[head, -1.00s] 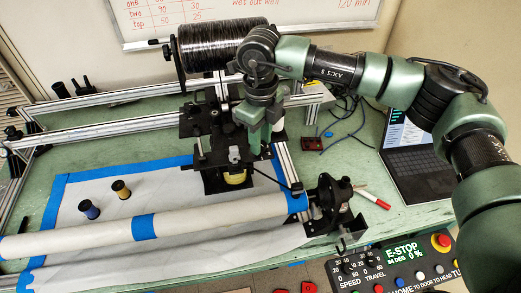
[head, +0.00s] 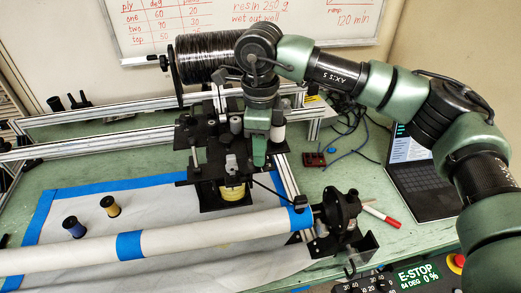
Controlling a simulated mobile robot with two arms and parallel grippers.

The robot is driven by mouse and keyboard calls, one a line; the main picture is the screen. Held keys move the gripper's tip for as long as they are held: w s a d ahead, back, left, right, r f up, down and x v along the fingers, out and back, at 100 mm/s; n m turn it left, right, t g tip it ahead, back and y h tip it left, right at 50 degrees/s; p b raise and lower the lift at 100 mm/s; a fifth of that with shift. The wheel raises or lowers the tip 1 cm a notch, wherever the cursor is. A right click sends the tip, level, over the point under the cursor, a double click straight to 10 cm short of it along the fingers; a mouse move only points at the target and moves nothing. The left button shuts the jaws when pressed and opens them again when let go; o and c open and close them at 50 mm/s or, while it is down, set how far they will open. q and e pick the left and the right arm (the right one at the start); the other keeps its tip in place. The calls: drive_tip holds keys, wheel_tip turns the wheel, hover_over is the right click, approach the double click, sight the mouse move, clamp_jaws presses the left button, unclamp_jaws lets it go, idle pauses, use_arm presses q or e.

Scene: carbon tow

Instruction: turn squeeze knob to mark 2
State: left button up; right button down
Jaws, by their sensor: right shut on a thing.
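My right gripper (head: 258,158) comes down from above onto the right side of the black carriage (head: 186,138) of the winding machine. It is shut, with its green fingers at the carriage's top. The squeeze knob is hidden behind the fingers and wrist, and I cannot read its marks. A yellow roller (head: 233,194) shows under the carriage. My left gripper is not in view.
A black tow spool (head: 205,55) stands behind my right wrist. The white mandrel (head: 190,236) crosses the front to a black end chuck (head: 340,210). Two small bobbins (head: 73,227) stand on the white sheet. A laptop (head: 420,188) and red marker (head: 384,217) lie at right.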

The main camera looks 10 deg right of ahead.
drive_tip(key=shift+r, duration=0.1)
drive_tip(key=c, duration=1.1)
unclamp_jaws()
wheel_tip(320, 180, up, 8)
drive_tip(key=shift+f+b, duration=0.15)
drive_tip(key=shift+b, duration=0.65)
